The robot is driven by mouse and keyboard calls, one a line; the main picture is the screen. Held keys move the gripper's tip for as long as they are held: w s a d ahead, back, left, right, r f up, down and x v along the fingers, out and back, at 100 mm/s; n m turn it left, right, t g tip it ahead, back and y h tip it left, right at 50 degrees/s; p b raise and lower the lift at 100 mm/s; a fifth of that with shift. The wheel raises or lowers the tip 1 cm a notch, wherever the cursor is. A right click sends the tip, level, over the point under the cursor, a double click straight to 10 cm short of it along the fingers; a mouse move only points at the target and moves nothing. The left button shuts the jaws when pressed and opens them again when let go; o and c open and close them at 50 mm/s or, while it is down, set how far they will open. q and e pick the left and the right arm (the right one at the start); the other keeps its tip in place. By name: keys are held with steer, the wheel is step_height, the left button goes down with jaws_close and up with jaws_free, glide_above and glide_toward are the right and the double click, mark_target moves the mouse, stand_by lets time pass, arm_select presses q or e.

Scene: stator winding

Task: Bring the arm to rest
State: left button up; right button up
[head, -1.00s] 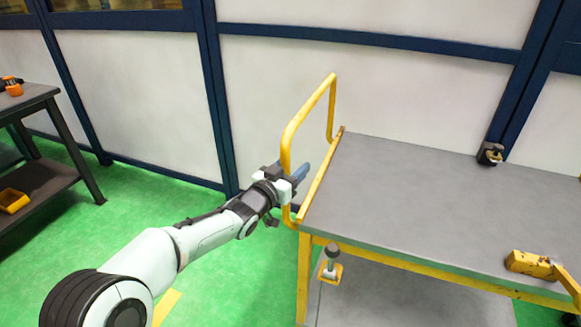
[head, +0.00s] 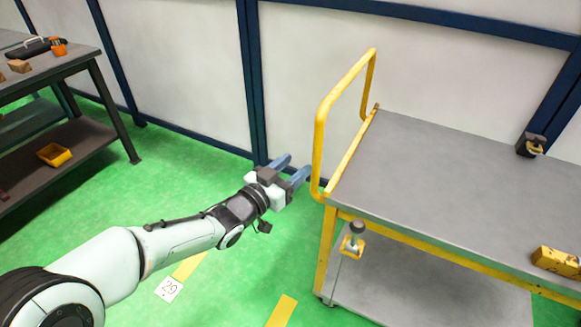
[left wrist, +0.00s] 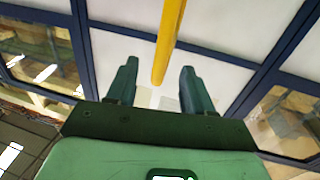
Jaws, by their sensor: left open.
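My left gripper (head: 290,172) is open and empty, held out in front of the wall panels just left of the cart's handle. Its two blue-grey fingers also show in the left wrist view (left wrist: 160,88), spread apart with nothing held between them. In that view the yellow handle bar (left wrist: 170,40) shows beyond the fingertips, lined up with the gap. In the head view the yellow handle (head: 318,130) stands to the right of the fingers, and a gap shows between them. My right gripper is not in view.
The grey-topped yellow cart (head: 440,180) fills the right side, with a yellow block (head: 556,262) on its top. A dark workbench (head: 75,70) stands at the left, with a yellow bin (head: 54,155) on its lower shelf. Green floor (head: 110,195) lies open between them.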

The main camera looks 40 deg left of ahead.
arm_select(q)
steer(key=shift+s, duration=0.25)
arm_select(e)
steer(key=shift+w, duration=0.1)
